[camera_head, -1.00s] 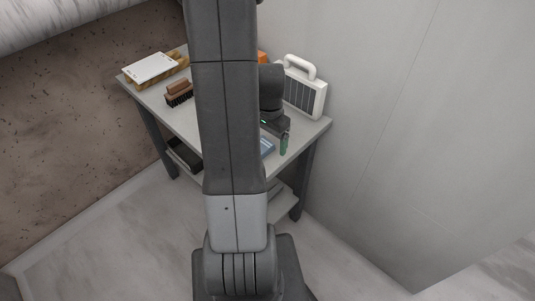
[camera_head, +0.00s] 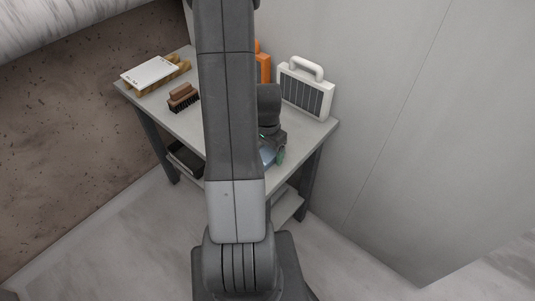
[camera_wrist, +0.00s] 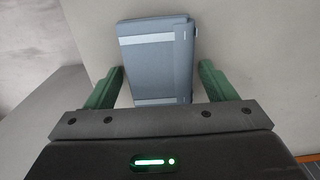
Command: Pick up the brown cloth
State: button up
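I see no brown cloth in these frames. A flat blue-grey folded item with pale stripes, perhaps a folded cloth, lies on the table; it fills the upper middle of the wrist view (camera_wrist: 155,55). In the head view only a bit of this blue item (camera_head: 267,155) shows beside my arm. My gripper (camera_wrist: 159,78) has its two green fingers wide apart, one on each side of the blue item's near part, with gaps between. In the head view my gripper (camera_head: 279,156) is at the table's near right edge, partly hidden by my arm.
The grey table (camera_head: 212,127) holds a brown brush (camera_head: 183,98), a white board on a wooden rack (camera_head: 150,73), an orange object (camera_head: 263,68) and a white handled case (camera_head: 305,92) near the wall. A dark item (camera_head: 186,158) sits below. My arm hides the table's middle.

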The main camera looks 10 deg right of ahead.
aim_at(267, 151)
jog(key=c, duration=0.8)
jog(key=shift+r, duration=0.1)
notch_tip(267, 151, up, 10)
